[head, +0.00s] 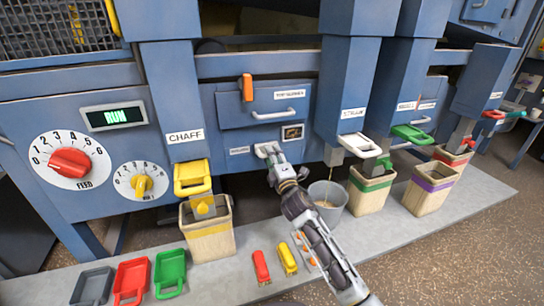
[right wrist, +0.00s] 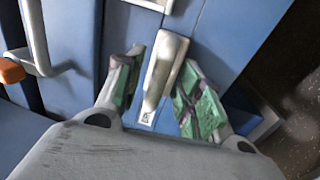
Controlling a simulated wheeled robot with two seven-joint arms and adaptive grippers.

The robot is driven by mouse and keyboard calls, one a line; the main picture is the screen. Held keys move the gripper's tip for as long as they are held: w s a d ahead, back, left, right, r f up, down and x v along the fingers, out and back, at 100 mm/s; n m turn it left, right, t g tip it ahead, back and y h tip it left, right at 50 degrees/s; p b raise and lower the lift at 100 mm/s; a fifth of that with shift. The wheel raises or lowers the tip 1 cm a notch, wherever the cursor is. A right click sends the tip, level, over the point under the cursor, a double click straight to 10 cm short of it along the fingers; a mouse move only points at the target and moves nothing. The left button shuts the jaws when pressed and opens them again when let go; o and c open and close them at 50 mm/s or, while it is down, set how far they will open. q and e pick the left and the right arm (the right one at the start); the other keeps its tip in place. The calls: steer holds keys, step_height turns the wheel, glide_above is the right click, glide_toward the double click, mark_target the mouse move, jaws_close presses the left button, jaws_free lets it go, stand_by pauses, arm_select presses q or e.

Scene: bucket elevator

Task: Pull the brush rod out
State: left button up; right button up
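A pale grey-white pull handle (head: 265,149), which I take for the end of the brush rod, sits low on the blue machine front, right of a small label too blurred to read. The handle also shows in the right wrist view (right wrist: 162,72). My right gripper (head: 272,160) is at this handle. In the right wrist view its green-padded fingers (right wrist: 160,75) stand apart, one on each side of the handle. I cannot tell whether either finger touches it. The rod behind the handle is hidden. My left gripper is not in view.
Above is the top drawer (head: 255,108) with its handle and an orange latch (head: 247,87). A grey bucket (head: 328,198) stands close right of my right arm. A chaff bin (head: 208,236) is left. Small red and yellow tools (head: 287,262) lie on the grey platform.

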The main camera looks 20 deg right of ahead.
steer(key=shift+w+r, duration=0.15)
steer(key=shift+w, duration=0.45)
jaws_close()
